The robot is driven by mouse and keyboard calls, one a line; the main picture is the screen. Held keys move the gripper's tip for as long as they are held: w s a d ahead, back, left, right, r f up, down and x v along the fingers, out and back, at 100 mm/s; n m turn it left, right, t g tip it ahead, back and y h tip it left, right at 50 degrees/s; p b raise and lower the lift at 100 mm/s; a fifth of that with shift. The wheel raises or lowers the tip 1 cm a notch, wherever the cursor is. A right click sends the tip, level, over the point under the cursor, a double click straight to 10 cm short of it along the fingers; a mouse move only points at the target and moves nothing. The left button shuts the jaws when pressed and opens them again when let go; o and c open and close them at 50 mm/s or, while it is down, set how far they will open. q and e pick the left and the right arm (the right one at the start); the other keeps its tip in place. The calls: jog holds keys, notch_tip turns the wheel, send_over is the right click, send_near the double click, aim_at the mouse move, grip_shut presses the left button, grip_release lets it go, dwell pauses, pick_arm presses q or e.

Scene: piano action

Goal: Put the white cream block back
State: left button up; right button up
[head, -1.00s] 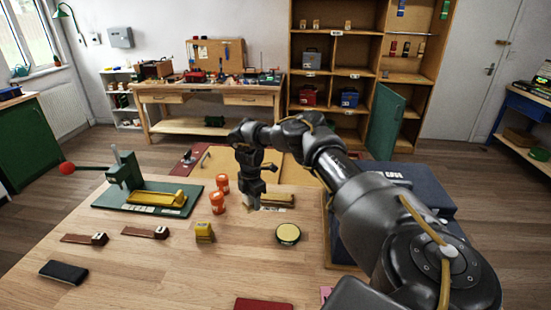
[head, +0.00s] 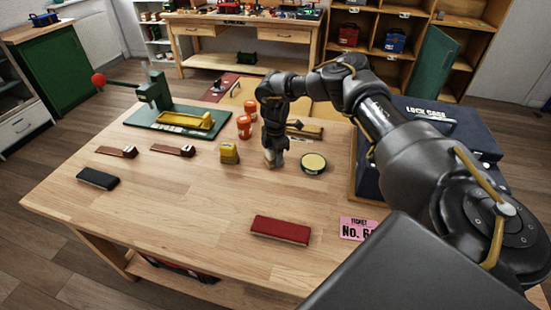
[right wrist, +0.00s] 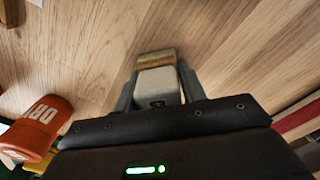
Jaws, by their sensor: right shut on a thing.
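My right gripper (head: 273,160) is shut on a pale cream-white block (right wrist: 158,84) with a brownish-gold end. In the right wrist view the block sits between the two fingers, with a dark mark on its face. In the head view the gripper points down at the tabletop, between a small yellow block (head: 229,153) and a round yellow-topped tin (head: 313,162). The held block is mostly hidden there, and I cannot tell whether it touches the table. My left gripper is not in view.
Orange containers (head: 244,127) stand just behind and left of the gripper. A green press (head: 155,92), brown pieces (head: 173,150), a black block (head: 98,178), a red block (head: 280,230) and a blue case (head: 440,135) lie around. The table's front-left is clear.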

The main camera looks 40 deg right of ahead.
jog(key=o, duration=0.9)
jog(key=shift+o, duration=0.2)
notch_tip(320, 180, up, 12)
jog(key=shift+r+b, duration=0.15)
jog(key=shift+b, duration=0.5)
